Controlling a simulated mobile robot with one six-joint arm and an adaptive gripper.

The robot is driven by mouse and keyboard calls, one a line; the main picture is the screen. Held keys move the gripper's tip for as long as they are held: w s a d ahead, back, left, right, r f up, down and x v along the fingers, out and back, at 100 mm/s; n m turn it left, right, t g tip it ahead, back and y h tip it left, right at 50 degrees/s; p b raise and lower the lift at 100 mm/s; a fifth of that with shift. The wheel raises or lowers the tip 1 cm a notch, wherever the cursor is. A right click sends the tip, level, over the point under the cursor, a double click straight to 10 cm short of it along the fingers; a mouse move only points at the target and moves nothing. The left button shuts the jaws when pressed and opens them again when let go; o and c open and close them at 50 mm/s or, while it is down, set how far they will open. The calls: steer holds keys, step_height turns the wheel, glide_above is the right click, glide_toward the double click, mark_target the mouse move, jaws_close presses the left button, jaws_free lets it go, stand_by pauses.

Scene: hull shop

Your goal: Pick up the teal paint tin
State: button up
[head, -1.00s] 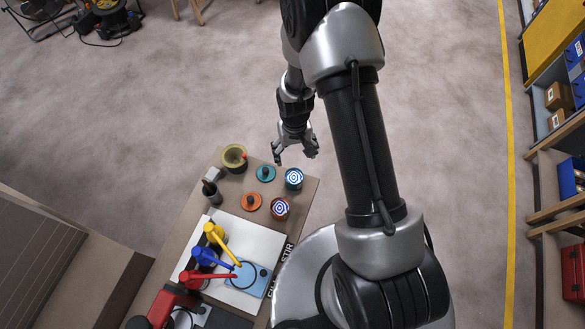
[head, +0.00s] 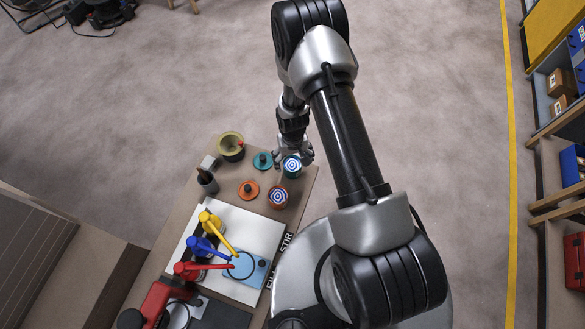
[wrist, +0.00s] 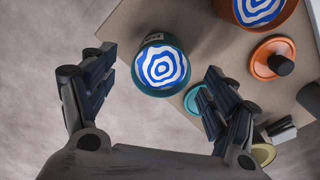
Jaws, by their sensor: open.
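The teal paint tin (head: 292,166) stands near the far right corner of the bench, with a blue and white ringed top. In the wrist view the tin (wrist: 161,68) shows ahead of and between my fingers, and its teal side is visible. My gripper (head: 293,157) is open, its fingers apart on either side of the tin's line in the wrist view (wrist: 160,90). I cannot tell from these views how far down the fingers are. The teal lid (head: 263,161) lies just left of the tin, partly behind a finger in the wrist view.
An orange tin (head: 278,196) with the same ringed top stands close by, with an orange lid (head: 248,190) beside it. An olive pot (head: 231,146), a dark cup (head: 207,181) and red, blue and yellow levers (head: 208,247) are further left. Open floor lies beyond the bench.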

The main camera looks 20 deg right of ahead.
mark_target(293, 170)
step_height(293, 170, down, 4)
steer(key=shift+w+f+b, duration=0.15)
steer(key=shift+f+b, duration=0.1)
steer(key=shift+b, duration=0.5)
steer(key=shift+c, duration=0.6)
steer(key=shift+r, duration=0.1)
steer(key=c, duration=1.2)
